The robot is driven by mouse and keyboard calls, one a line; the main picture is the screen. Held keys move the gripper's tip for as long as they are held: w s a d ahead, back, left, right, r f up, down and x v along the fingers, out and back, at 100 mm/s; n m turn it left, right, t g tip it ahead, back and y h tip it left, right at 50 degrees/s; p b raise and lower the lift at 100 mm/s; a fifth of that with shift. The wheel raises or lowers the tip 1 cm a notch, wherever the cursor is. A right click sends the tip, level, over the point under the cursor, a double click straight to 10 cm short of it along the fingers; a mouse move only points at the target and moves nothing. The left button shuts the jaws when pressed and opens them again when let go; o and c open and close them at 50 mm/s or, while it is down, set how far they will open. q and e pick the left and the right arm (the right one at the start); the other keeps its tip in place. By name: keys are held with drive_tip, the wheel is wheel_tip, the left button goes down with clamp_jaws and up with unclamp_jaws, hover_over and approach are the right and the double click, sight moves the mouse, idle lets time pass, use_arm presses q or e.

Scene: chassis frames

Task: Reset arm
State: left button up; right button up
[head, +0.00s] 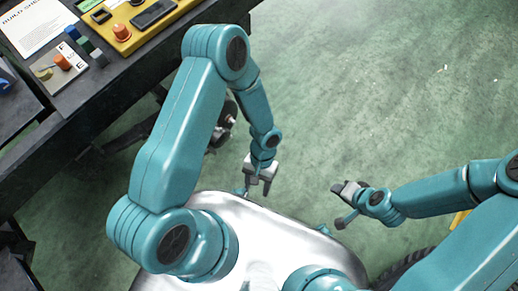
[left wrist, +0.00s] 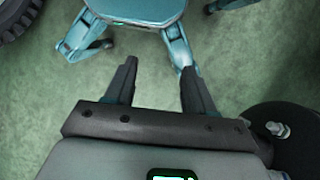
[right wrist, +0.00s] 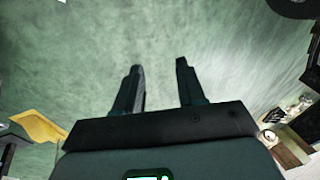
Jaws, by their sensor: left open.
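My left gripper (head: 258,184) hangs beside the front edge of my silver body, pointing down over the green floor. In the left wrist view its two fingers (left wrist: 156,80) are apart with nothing between them. My right gripper (head: 338,203) is at the right of the head view, over the floor. In the right wrist view its fingers (right wrist: 158,85) are spread apart and empty, with only green floor beyond.
A dark workbench (head: 110,85) runs along the upper left, with a yellow tray (head: 165,18) and a sheet of paper (head: 35,25) on it. The green floor (head: 400,80) is open at the upper right. A dark wheel (left wrist: 12,18) shows in the left wrist view.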

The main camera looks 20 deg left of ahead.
idle(0.3)
drive_tip(key=s+a+g+p, duration=0.2)
drive_tip(key=s, duration=0.4)
use_arm(q)
wheel_tip(320, 180, up, 17)
drive_tip(key=w+a+n+t+h+p, duration=0.1)
drive_tip(key=t+p, duration=0.4)
drive_tip(key=p, duration=0.6)
drive_tip(key=shift+a+n+t+h, duration=0.2)
drive_tip(key=shift+n+t+h, duration=0.3)
drive_tip(key=shift+h, duration=0.4)
drive_tip(key=shift+f, duration=0.2)
drive_tip(key=shift+c, duration=1.1)
use_arm(e)
wheel_tip(320, 180, up, 12)
drive_tip(key=shift+n+y, duration=0.3)
